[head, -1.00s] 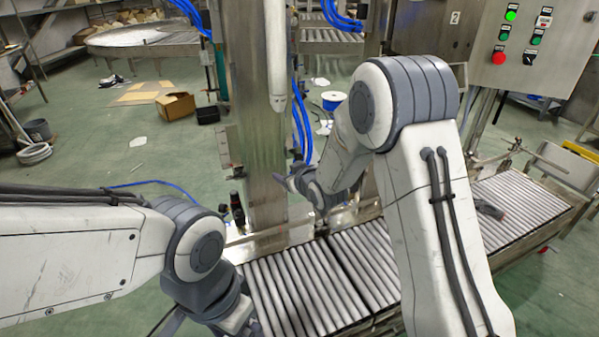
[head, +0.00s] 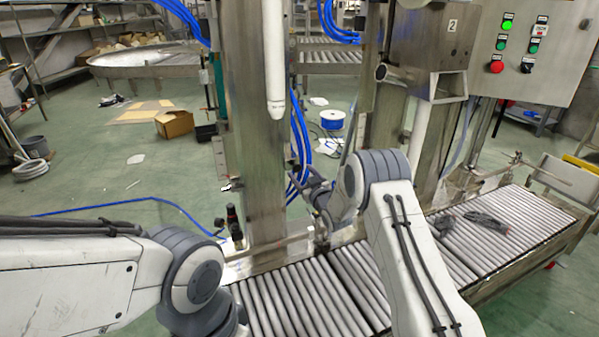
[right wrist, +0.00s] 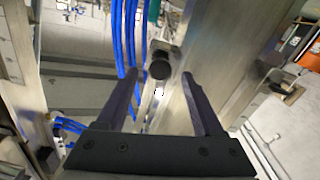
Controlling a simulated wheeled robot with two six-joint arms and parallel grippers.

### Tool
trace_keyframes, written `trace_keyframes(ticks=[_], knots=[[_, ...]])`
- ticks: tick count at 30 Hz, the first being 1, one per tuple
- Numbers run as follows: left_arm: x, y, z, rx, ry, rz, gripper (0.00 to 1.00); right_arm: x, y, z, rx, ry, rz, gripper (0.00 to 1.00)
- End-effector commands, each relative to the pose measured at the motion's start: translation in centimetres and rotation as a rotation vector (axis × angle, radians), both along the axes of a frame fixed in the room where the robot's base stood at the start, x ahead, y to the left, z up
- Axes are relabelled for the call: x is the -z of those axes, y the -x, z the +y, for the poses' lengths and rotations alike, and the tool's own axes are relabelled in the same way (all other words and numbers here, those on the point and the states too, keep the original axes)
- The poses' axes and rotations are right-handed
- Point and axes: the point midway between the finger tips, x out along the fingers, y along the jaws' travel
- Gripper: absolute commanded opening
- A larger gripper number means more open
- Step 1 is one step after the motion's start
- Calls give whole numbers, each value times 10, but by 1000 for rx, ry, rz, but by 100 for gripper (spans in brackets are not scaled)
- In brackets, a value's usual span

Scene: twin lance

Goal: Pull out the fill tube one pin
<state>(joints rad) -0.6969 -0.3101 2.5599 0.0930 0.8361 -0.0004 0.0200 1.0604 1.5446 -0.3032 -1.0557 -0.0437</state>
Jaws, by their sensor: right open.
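A white fill tube (head: 275,60) hangs upright in front of the left metal column in the head view. My right gripper (head: 303,175) is beside that column, below the tube's tip, near the blue hoses. In the right wrist view my right gripper (right wrist: 159,76) is open and empty. A black round knob (right wrist: 160,62), perhaps a pin's head, shows between its fingertips, apart from both fingers. I cannot tell its distance or match it surely in the head view. My left arm comes in from the left, and its gripper is out of frame.
A roller conveyor (head: 300,300) runs below the columns. A second tube (head: 421,128) stands at the right, under a metal block marked 2 (head: 428,50). Blue hoses (right wrist: 118,45) hang left of the knob. A control box (head: 525,50) is at the upper right.

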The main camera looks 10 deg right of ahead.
Motion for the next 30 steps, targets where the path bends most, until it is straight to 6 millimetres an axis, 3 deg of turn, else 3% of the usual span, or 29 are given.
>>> trace_keyframes(ticks=[6, 17, 22, 23, 30], knots=[[1, 0, 0, 0, 0, 0, 88, 1, -18, 4, 0, -1, 1, 69], [1, 0, 0, 0, 0, 0, 88, 0, -21, 5, 0, 0, 2, 69], [1, 0, 0, 0, 0, 0, 88, 0, -21, 5, 0, -1, 1, 4], [1, 0, 0, 0, 0, 0, 88, 0, -21, 5, 0, -1, 1, 0], [1, 0, 0, 0, 0, 0, 88, 0, -21, 5, 0, 0, 1, 0]])
